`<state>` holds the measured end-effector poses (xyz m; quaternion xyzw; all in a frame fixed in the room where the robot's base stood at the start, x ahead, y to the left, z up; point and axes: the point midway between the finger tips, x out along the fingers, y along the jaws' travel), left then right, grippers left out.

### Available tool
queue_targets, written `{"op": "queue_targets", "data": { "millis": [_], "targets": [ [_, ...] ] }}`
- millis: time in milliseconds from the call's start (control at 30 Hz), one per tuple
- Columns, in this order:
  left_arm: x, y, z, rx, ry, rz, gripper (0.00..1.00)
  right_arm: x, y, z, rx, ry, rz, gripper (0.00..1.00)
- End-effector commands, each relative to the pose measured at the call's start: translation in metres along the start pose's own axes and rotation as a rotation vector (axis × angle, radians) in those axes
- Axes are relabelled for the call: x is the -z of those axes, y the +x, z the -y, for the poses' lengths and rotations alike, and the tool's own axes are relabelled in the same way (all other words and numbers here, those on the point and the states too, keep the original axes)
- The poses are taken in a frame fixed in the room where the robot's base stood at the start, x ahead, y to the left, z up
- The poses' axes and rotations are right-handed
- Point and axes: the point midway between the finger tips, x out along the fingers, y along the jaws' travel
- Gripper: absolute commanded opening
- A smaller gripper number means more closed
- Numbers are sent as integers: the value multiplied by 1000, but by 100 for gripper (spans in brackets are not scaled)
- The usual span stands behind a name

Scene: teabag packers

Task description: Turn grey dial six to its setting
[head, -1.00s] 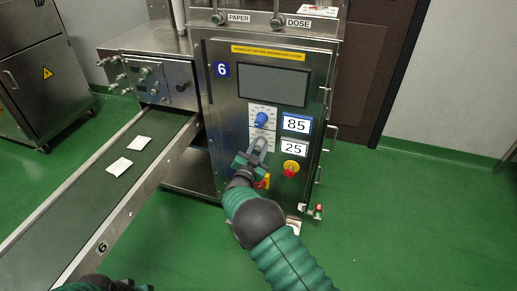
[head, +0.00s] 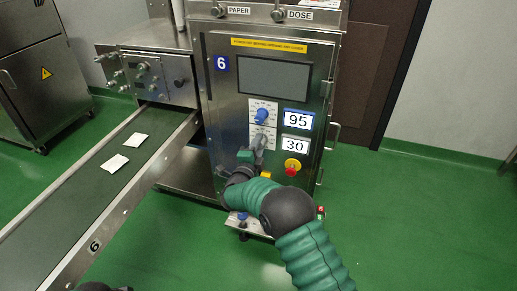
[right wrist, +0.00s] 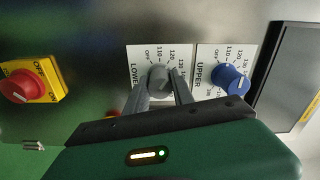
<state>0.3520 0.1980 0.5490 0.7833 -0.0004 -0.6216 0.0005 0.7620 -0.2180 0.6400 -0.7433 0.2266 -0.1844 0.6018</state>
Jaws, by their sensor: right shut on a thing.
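The grey dial (head: 259,141) is on the front of machine 6, below the blue dial (head: 261,115). In the right wrist view, the grey dial (right wrist: 158,74) sits on a white scale plate marked LOWER. My right gripper (right wrist: 160,90) is shut on it, one finger on each side. In the head view my right gripper (head: 259,148) reaches the panel from below and partly covers the lower plate. The blue-edged display (head: 297,119) reads 95 and the grey-edged display (head: 295,145) reads 30. Only a dark bit of my left gripper (head: 98,287) shows at the bottom edge.
A red stop button (head: 291,168) on a yellow base sits right of my gripper. The blue dial (right wrist: 231,80), marked UPPER, is close beside the fingers. A conveyor (head: 90,190) with two white packets runs at left. Green floor is free at right.

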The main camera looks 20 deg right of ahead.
Motion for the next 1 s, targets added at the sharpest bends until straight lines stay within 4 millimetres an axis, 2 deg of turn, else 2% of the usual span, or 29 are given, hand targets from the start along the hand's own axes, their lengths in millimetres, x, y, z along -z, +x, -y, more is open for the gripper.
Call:
{"op": "queue_targets", "data": {
  "millis": [100,500,1000],
  "targets": [
    [-3,11,0,0,0,0,0,2,1,-5,-1,103,-5,0],
    [-7,31,0,0,0,0,0,2,1,-6,-4,377,-6,0],
    [-8,36,0,0,0,0,0,2,0,-7,-8,467,-7,0]
  ]
}}
